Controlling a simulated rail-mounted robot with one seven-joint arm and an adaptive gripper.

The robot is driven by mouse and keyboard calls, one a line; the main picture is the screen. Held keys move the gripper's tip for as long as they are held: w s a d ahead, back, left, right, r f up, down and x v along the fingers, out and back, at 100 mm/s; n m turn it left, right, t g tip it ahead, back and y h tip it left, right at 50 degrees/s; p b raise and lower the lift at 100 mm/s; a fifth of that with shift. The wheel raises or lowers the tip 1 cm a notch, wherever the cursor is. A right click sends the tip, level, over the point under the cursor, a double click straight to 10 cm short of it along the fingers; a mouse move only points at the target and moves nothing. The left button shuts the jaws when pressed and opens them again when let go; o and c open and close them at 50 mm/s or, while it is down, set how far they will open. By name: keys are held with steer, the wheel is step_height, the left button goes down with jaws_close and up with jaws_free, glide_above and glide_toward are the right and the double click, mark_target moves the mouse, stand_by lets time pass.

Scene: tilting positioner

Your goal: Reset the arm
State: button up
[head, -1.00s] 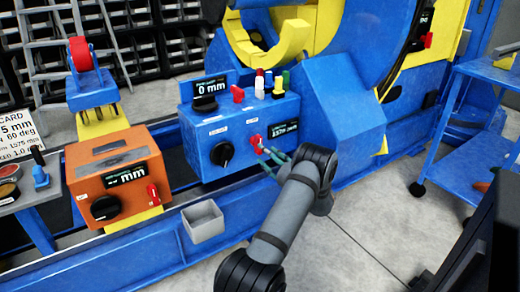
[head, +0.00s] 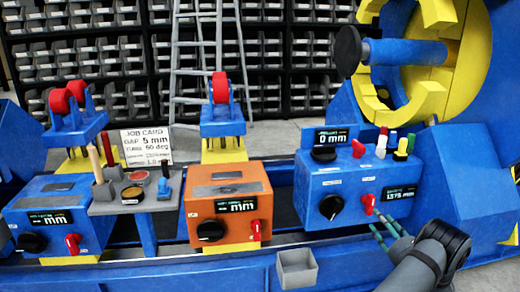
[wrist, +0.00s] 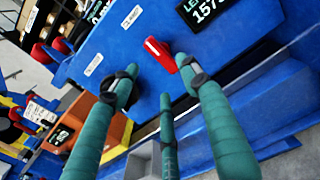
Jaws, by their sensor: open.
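My gripper (head: 381,229) is open, with green fingers, at the lower front of the blue control box (head: 322,180). In the wrist view my gripper (wrist: 160,88) shows three spread fingers with nothing between them. A red lever (head: 368,204) on the box front lies just beyond the fingertips. In the wrist view the red lever (wrist: 161,54) appears between the finger tips, tilted. I cannot tell whether any finger touches it. My grey and black arm comes in from the lower right of the head view.
An orange box (head: 228,190) and another blue box (head: 60,215) stand to the left, with a tool shelf (head: 135,205) between them. A grey open bin (head: 297,268) sits in front. The yellow-and-blue positioner (head: 440,75) rises at the right. Floor shows at the lower right.

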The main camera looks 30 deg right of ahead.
mark_target(370, 208)
steer(key=x, duration=0.9)
steer(key=shift+w+d, duration=0.1)
steer(key=shift+w, duration=0.2)
steer(key=shift+s, duration=0.15)
steer(key=v, duration=1.2)
steer(key=x, duration=1.2)
steer(key=shift+w, duration=0.25)
steer(key=shift+s+f+n+b, duration=0.1)
steer(key=shift+f+n+b, duration=0.15)
steer(key=shift+b, duration=0.3)
steer(key=shift+r+n+b, duration=0.2)
steer(key=shift+n+b, duration=0.15)
steer(key=shift+n, duration=0.5)
